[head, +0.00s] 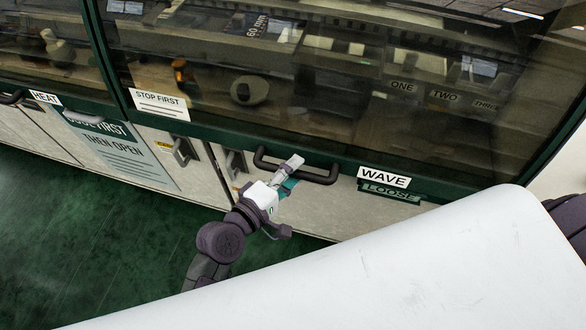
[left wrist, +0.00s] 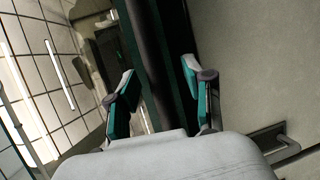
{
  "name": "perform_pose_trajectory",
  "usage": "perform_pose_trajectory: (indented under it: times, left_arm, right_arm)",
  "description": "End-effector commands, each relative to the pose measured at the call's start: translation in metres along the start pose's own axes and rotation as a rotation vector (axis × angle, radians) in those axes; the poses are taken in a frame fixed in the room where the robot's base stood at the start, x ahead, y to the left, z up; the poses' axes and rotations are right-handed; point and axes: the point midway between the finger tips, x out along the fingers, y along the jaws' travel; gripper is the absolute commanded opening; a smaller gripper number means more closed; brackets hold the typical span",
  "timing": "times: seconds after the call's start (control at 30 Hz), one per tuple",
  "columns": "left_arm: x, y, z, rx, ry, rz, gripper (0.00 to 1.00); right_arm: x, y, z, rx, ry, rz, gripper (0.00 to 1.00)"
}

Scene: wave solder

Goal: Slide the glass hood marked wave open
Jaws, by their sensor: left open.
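The glass hood (head: 330,90) marked WAVE has a dark green lower frame, and its white WAVE label (head: 383,177) sits right of the handle. The glass reaches down to the cabinet front. A dark bar handle (head: 262,160) is fixed along the lower frame. My right gripper is not in view.
A green LOOSE tag (head: 389,191) sits below the WAVE label. Metal latches (head: 181,150) stick out from the cabinet front. The neighbouring HEAT section (head: 45,98) has its own handle. Green floor (head: 95,240) is clear.

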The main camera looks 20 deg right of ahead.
Motion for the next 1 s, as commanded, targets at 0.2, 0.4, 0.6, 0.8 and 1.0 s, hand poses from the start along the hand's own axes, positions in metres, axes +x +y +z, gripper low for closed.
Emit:
perform_pose_trajectory:
  times: [0.2,0.4,0.6,0.8,1.0]
  left_arm:
    - [0.003,0.0004,0.0,0.001,0.0,0.001,0.52]
    - [0.0027,0.0002,-0.0001,0.001,0.001,0.001,0.35]
    - [0.0025,0.0001,-0.0002,0.001,0.001,0.0,0.02]
    - [0.0025,-0.0002,-0.0002,0.0,0.001,0.0,0.0]
    - [0.0023,0.0045,-0.0008,0.001,0.001,0.0,0.0]
  right_arm:
    - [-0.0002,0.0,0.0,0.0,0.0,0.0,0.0]
    - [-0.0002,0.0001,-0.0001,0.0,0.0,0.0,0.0]
    - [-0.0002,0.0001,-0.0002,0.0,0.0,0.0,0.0]
    - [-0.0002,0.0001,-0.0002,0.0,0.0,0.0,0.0]
    - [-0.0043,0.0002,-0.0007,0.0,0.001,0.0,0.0]
